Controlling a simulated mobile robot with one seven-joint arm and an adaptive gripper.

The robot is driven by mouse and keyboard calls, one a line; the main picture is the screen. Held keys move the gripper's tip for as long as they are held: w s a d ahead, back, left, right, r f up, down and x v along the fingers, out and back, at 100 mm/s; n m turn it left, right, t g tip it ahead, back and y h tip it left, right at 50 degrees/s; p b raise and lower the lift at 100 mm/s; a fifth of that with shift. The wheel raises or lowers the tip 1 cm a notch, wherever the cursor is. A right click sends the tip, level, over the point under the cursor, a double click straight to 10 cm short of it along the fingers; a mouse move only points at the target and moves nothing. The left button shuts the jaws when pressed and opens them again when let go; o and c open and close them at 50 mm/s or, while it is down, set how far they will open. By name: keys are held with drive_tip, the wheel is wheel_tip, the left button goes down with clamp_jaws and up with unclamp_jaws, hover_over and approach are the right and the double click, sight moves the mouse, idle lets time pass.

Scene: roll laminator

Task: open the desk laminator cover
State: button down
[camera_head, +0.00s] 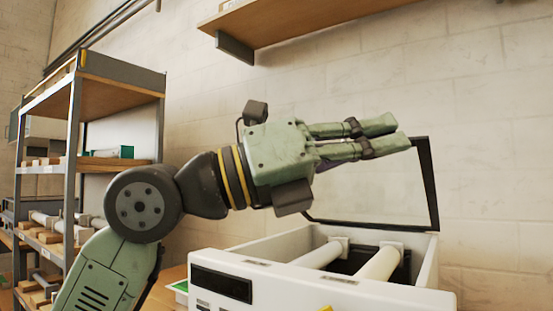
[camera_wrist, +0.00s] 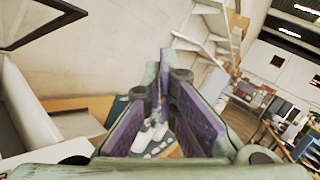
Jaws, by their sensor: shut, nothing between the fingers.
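The white desk laminator (camera_head: 345,290) stands at the lower right in the head view, with its top open and two pale rollers (camera_head: 378,264) visible inside. Its cover (camera_head: 429,185), a clear pane in a dark frame, stands raised at the back of the body. In the wrist view the dark cover frame (camera_wrist: 42,43) is at the upper left and the white body (camera_wrist: 35,118) at the left. My gripper (camera_head: 391,134) is shut and empty, above the laminator. In the head view it overlaps the cover's upper left part and hides it. I cannot tell whether they touch.
A metal shelf unit (camera_head: 120,72) with boxes and rolls stands at the left. A wooden wall shelf (camera_head: 300,27) hangs above my gripper. A brick wall (camera_head: 490,150) is behind the laminator. The wrist view shows a cluttered room at the right.

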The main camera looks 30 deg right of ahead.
drive_tip(key=w+a+f+n+t+b, duration=0.1)
drive_tip(key=w+f+n+t, duration=0.1)
drive_tip(key=w+t, duration=0.5)
drive_tip(key=w+a+f+n+t, duration=0.1)
drive_tip(key=w+a+f+t, duration=0.15)
drive_tip(key=w+t, duration=0.45)
drive_tip(key=w+f+n+t+b, duration=0.1)
drive_tip(key=w+f+n+t, duration=0.2)
drive_tip(key=w, duration=0.7)
drive_tip(key=w+d+r+m+p, duration=0.1)
drive_tip(key=w+d+r+p, duration=0.3)
drive_tip(key=d, duration=0.6)
wheel_tip(320, 180, up, 2)
drive_tip(key=p, duration=0.2)
drive_tip(key=shift+w+d+t+h+p, duration=0.15)
drive_tip(key=shift+t+h+p, duration=0.15)
drive_tip(key=shift+h+p, duration=0.1)
drive_tip(key=shift+r, duration=0.15)
